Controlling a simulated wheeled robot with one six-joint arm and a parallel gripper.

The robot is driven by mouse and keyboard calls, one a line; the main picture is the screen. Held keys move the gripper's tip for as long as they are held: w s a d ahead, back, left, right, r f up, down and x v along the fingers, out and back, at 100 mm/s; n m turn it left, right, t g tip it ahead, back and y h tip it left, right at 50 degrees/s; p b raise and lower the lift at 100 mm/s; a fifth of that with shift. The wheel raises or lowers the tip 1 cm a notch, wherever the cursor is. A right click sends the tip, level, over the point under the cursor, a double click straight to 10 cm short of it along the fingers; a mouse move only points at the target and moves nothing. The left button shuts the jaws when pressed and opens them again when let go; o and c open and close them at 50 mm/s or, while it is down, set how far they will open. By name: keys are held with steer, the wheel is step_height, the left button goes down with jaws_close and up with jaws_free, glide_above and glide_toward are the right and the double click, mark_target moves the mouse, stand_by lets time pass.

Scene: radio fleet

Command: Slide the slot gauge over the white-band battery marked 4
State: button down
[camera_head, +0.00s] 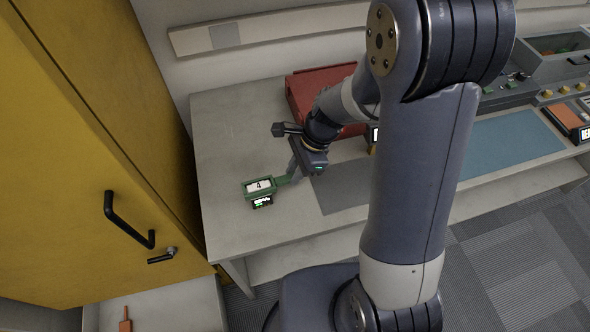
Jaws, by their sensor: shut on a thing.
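The slot gauge (284,180) is green, with a short handle and a frame at its left end. My gripper (296,175) is shut on the handle, low over the left part of the bench. The battery (259,185) shows a white face marked 4 inside the green frame. The frame appears to be around it, but from this angle I cannot tell how far down it sits. A small dark display (262,202) with lit green marks shows just in front of the frame. The battery's sides and band are hidden.
The grey bench (228,135) is clear around the gauge. A red case (310,88) stands behind my gripper. A yellow cabinet (85,150) with black handles borders the bench's left. A blue mat (505,145) and an orange-topped device (566,116) lie at right.

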steer(key=shift+r+p, duration=2.25)
steer(key=shift+r, duration=0.35)
steer(key=shift+w, duration=0.1)
